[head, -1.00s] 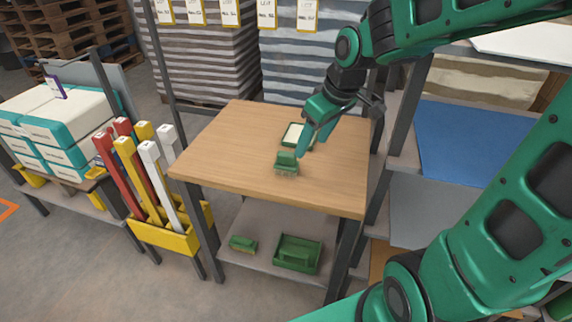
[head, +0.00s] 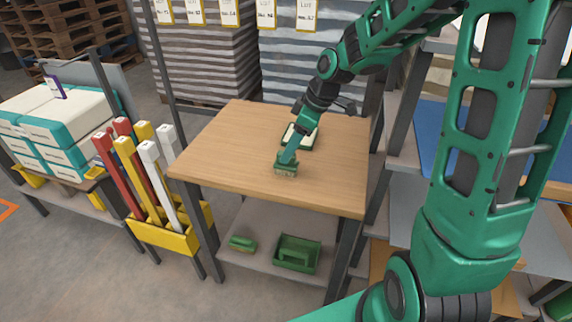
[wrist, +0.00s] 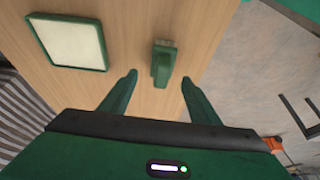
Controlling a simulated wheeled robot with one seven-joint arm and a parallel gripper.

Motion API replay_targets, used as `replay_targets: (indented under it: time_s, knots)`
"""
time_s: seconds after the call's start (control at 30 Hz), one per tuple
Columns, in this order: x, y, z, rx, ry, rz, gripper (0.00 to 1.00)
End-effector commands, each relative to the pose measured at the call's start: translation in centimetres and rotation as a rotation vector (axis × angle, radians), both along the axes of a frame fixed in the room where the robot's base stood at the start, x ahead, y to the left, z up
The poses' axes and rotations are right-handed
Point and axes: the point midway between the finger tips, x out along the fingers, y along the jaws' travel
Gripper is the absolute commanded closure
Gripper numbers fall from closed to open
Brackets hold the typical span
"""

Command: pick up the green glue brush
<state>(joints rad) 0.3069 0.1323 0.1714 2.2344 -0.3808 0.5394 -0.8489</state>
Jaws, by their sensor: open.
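The green glue brush (head: 286,170) lies on the wooden table, bristles toward the front edge. My gripper (head: 289,156) is just above and behind it, pointing down. In the wrist view the brush (wrist: 162,64) shows between and slightly beyond the two open fingertips (wrist: 159,78), with clear gaps on both sides. The fingers are not closed on it. In the head view my gripper hides part of the brush's handle.
A green-framed tray with a pale pad (head: 312,142) lies behind the brush, partly covered by my arm. The wooden table (head: 225,150) is otherwise clear. A second green brush (head: 242,244) and a green crate (head: 297,253) sit on the lower shelf. A yellow bin (head: 165,236) stands left.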

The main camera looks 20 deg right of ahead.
Motion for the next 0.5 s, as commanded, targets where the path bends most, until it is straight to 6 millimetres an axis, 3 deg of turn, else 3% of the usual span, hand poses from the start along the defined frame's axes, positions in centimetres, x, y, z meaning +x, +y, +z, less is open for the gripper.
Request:
replay_targets:
  time_s: [0.3,0.5]
  knots:
    - [0.3,1.1,-3.9,0.0,0.004,0.0,0.44]
    - [0.6,1.4,-4.9,0.001,0.001,-0.001,0.44]
